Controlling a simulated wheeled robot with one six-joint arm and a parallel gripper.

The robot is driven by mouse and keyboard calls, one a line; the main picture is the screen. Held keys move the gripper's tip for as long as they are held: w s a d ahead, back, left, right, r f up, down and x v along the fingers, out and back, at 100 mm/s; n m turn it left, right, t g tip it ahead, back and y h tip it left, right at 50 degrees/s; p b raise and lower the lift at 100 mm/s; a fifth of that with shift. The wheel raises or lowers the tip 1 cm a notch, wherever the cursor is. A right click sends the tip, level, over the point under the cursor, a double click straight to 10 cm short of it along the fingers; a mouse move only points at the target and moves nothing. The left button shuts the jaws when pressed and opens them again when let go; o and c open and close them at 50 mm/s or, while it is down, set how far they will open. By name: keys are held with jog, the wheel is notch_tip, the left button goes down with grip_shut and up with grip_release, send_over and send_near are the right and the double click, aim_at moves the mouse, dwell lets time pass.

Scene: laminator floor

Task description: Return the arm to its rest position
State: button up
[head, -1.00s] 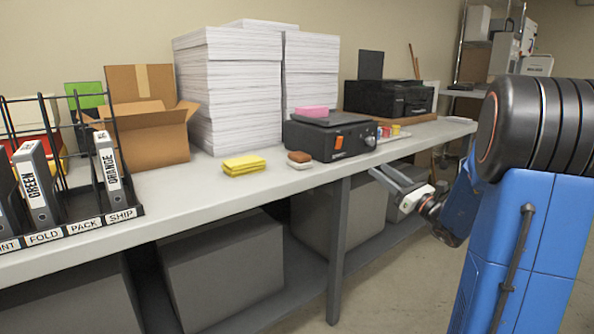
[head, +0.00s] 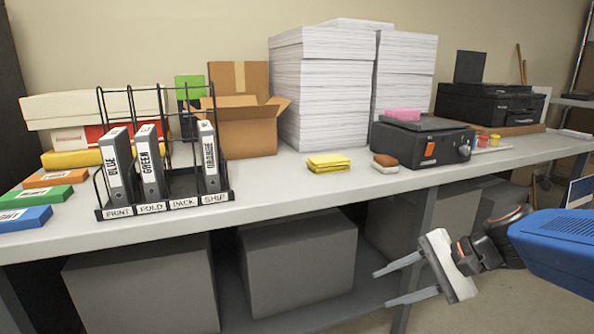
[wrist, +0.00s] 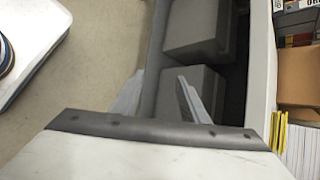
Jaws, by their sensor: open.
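My gripper (head: 397,282) is in front of the bench at the lower right of the head view, below the level of the benchtop. Its two fingers are spread apart and point to the left, with nothing between them. In the wrist view my gripper (wrist: 155,95) also shows open and empty, with grey boxes under the bench beyond it. The blue arm link behind it runs off the right edge of the head view.
The workbench (head: 270,190) holds a binder rack (head: 165,205), yellow pads (head: 328,162), a black-topped machine (head: 425,142) and paper stacks (head: 320,90). Grey boxes (head: 298,265) stand below. A bench leg (head: 415,235) is close to the gripper. Floor is visible at right.

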jog(key=s+d+f+n+t+h, duration=0.1)
jog(key=s+d+f+n+h, duration=0.2)
jog(key=s+d+n+h, duration=0.5)
jog(key=s+n, duration=0.3)
jog(key=shift+s+d+f+h, duration=0.3)
jog(key=shift+d+f+h, duration=0.1)
